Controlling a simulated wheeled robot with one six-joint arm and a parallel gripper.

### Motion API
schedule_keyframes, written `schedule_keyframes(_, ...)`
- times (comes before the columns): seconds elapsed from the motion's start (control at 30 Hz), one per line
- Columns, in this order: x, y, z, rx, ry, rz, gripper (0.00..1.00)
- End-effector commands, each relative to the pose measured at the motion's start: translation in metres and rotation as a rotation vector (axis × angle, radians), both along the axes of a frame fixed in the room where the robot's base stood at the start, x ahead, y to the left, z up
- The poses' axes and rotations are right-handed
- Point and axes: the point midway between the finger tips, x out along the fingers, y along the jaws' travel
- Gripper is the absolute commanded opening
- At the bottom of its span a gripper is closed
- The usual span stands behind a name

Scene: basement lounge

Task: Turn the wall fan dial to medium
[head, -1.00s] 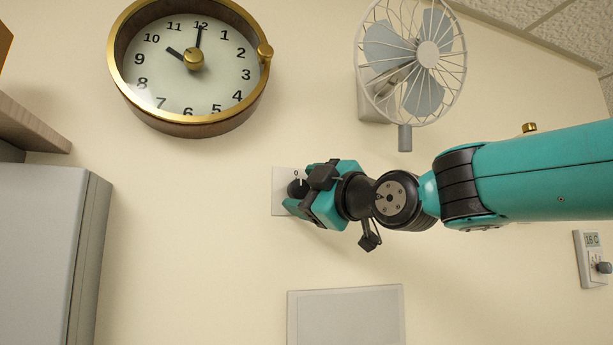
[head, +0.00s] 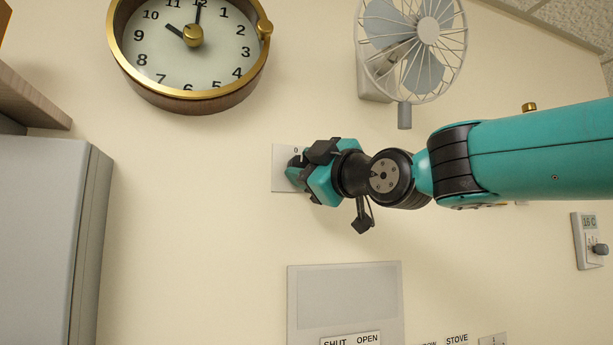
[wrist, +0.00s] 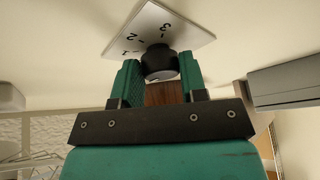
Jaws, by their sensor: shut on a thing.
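The fan dial is a black round knob (wrist: 159,63) on a white wall plate (head: 281,178). In the wrist view the plate (wrist: 160,24) shows the marks 1, 2 and 3; in the head view a 0 shows at its top. My gripper (head: 297,170) is at the plate, with its teal fingers (wrist: 159,76) on either side of the knob, shut on it. The gripper hides most of the knob in the head view. I cannot tell which mark the knob points to. The wall fan (head: 412,45) hangs above and to the right.
A round clock (head: 190,50) hangs at the upper left. A grey cabinet (head: 45,240) stands at the left. Below the dial is a grey panel (head: 346,297) with a SHUT/OPEN label. A thermostat (head: 588,240) is at the right. The wall around the plate is mostly bare.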

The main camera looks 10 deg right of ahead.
Motion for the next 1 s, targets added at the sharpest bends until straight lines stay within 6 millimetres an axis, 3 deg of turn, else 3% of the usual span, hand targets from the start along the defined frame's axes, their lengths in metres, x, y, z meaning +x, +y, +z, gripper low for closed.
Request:
schedule_keyframes(0.23, -0.001, 0.0025, -0.0099, 0.196, 0.036, 0.004, 0.16)
schedule_keyframes(1.0, -0.0021, 0.009, -0.0074, 0.915, 0.184, 0.004, 0.16)
